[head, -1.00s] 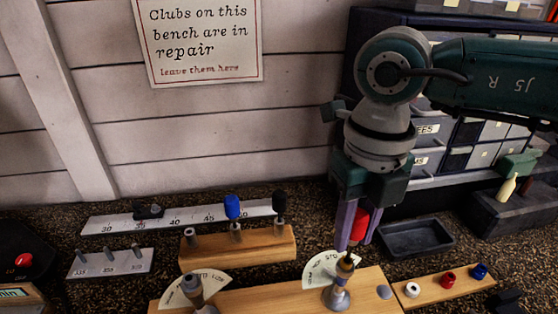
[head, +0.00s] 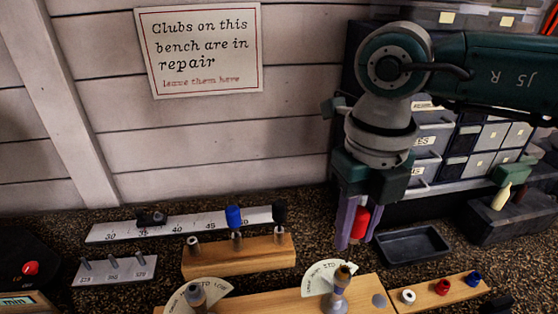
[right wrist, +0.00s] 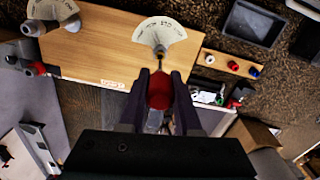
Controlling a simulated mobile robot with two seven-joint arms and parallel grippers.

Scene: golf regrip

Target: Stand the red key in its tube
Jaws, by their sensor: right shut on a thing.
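The red key (head: 360,222) is held between the fingers of my right gripper (head: 352,238), which is shut on its red handle. It hangs above the right fan-dial post (head: 341,283) on the long wooden board, with a gap showing below the fingers. The right wrist view shows the red handle (right wrist: 158,92) between the fingers, pointing toward the fan dial. The wooden tube block (head: 238,262) is to the left. Its left tube (head: 193,243) is empty. A blue key (head: 233,216) stands in the middle and a black key (head: 280,213) at the right. My left gripper is not in view.
A second fan-dial post (head: 196,296) stands on the board's left. A ruled strip (head: 190,222) lies behind the tube block. A dark tray (head: 412,246) and a wooden strip with white, red and blue rings (head: 441,288) are at the right.

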